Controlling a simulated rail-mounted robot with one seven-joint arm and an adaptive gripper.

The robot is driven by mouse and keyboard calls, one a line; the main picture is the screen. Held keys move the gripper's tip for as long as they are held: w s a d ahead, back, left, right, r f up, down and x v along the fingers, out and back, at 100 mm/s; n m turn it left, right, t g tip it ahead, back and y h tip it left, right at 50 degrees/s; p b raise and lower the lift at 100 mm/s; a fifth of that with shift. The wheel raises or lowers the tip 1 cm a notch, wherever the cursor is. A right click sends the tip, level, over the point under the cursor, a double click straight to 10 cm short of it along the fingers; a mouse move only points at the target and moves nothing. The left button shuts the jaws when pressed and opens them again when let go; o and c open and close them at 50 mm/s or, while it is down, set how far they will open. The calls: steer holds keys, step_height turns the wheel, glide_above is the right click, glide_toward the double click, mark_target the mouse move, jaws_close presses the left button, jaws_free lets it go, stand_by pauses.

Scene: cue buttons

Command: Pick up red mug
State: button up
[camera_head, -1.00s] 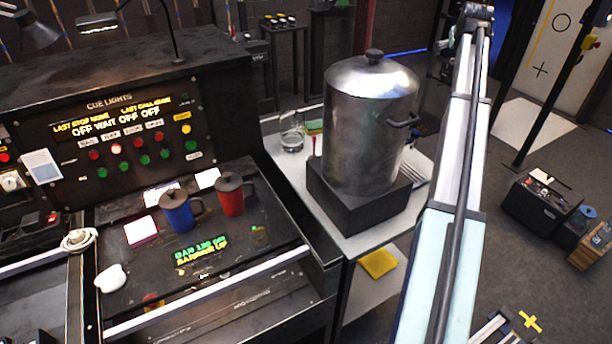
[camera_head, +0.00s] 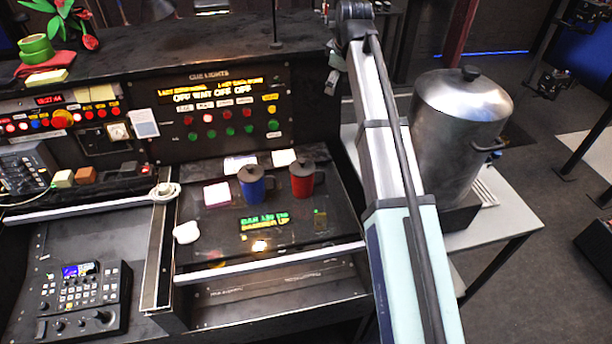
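The red mug (camera_head: 302,184) stands upright on the dark lower panel of the cue-light console, with a dark lid and its handle on the right. A blue mug (camera_head: 251,190), also lidded, stands just left of it, close beside it. My arm rises on the right of the picture, between the red mug and the large metal urn. The arm's far end is at the top, above and behind the console top. The fingers of my gripper cannot be made out there. The red mug stands free, with nothing holding it.
The metal urn (camera_head: 462,135) stands on a side table (camera_head: 508,222) at right. White and pink note pads (camera_head: 217,194) and a white lump (camera_head: 186,232) lie near the mugs. A ridge (camera_head: 268,262) runs along the panel's front. A control box (camera_head: 84,300) sits at lower left.

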mark_target(305, 162)
steer(key=s+a+f+n+g+b, duration=0.1)
steer(key=s+a+f+n+g, duration=0.25)
steer(key=s, duration=0.45)
steer(key=s+a+f+n+g+b, duration=0.1)
steer(key=s+a+f+n+g, duration=0.15)
steer(key=s+a+n, duration=0.35)
steer(key=f+p, duration=0.1)
steer(key=f, duration=0.3)
steer(key=f+m+p, duration=0.1)
steer(key=f, duration=0.3)
steer(key=s+f+m+t+p, duration=0.1)
steer(key=f, duration=0.3)
steer(key=shift+d+f+h, duration=0.3)
steer(key=shift+d+h, duration=0.05)
steer(key=shift+h, duration=0.05)
steer(key=shift+s+f+p, duration=0.1)
steer(key=shift+f+p, duration=1)
steer(key=shift+f, duration=1.55)
steer(key=shift+c, duration=0.4)
steer(key=c, duration=1.3)
